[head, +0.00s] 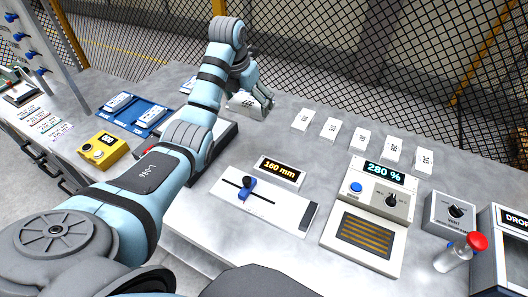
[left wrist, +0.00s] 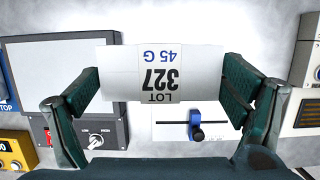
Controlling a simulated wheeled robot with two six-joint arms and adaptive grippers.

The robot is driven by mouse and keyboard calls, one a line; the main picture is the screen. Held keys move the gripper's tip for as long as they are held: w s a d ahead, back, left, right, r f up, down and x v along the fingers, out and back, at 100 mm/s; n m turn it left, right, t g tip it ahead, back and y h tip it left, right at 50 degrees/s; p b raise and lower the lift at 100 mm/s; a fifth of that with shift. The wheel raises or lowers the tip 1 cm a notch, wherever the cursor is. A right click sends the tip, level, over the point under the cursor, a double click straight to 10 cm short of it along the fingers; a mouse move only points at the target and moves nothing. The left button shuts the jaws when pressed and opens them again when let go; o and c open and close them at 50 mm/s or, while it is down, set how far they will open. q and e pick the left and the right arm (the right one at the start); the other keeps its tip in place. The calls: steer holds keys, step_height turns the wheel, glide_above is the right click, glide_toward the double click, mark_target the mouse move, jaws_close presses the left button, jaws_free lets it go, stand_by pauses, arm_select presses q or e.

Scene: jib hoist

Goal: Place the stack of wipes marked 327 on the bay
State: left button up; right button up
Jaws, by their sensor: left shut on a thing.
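My left gripper (head: 262,98) is shut on the white stack of wipes (head: 243,106), over the back middle of the bench. In the left wrist view the stack (left wrist: 160,72) sits between the two green fingers (left wrist: 160,90). Its label reads LOT 327, 45 G, upside down in that view. I cannot tell its height above the bench. A blue tray (head: 122,108) with white packs lies at the left; I cannot tell whether it is the bay. My right gripper is not in view.
A black-framed grey plate (left wrist: 58,60) lies under the gripper's left side. A slider panel (head: 265,207), a 160 mm display (head: 279,171) and a 280 % console (head: 384,190) stand in front. White numbered blocks (head: 361,138) line the back.

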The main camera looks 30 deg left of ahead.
arm_select(q)
steer(key=f, duration=0.2)
steer(key=f+b, duration=0.1)
steer(key=f, duration=0.2)
steer(key=shift+s+f, duration=0.3)
steer(key=shift+s, duration=0.1)
glide_above(253, 147)
steer(key=f, duration=0.8)
steer(key=shift+s+p, duration=0.2)
steer(key=shift+p, duration=0.2)
steer(key=f, duration=0.2)
steer(key=shift+s+f, duration=0.3)
steer(key=shift+f, duration=0.1)
steer(key=shift+s, duration=0.2)
steer(key=shift+w+f, duration=0.1)
steer(key=shift+f, duration=0.15)
steer(key=o, duration=1)
steer(key=shift+w, duration=0.1)
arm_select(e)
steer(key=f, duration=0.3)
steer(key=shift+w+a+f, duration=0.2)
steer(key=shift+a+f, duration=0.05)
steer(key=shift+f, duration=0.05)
arm_select(q)
steer(key=shift+r, duration=0.1)
